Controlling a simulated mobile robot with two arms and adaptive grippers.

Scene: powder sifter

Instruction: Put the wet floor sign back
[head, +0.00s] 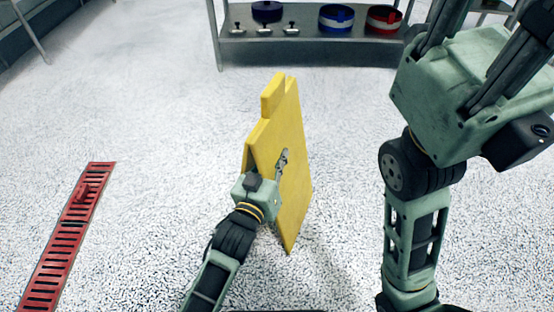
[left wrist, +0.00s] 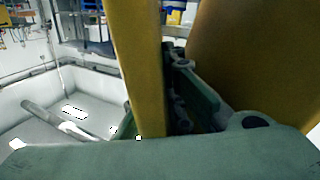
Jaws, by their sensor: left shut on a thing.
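The yellow wet floor sign (head: 285,150) is a folded board with a narrow handle tab at the top, standing nearly upright and slightly tilted in the head view. My left gripper (head: 283,160) is on its near face, shut on the sign. In the left wrist view one yellow panel (left wrist: 138,60) stands upright beside the gripper's fingers, and a second, darker panel (left wrist: 250,60) is at right. My right gripper (head: 475,75) is raised close to the head camera, away from the sign; its fingertips are cut off. Whether the sign's bottom touches the floor cannot be told.
A grey shelf (head: 300,52) at the back holds a dark blue container (head: 267,10), a blue-white one (head: 336,18), a red-white one (head: 383,19) and small metal items. A red floor grate (head: 62,245) lies at left. The speckled floor between is clear.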

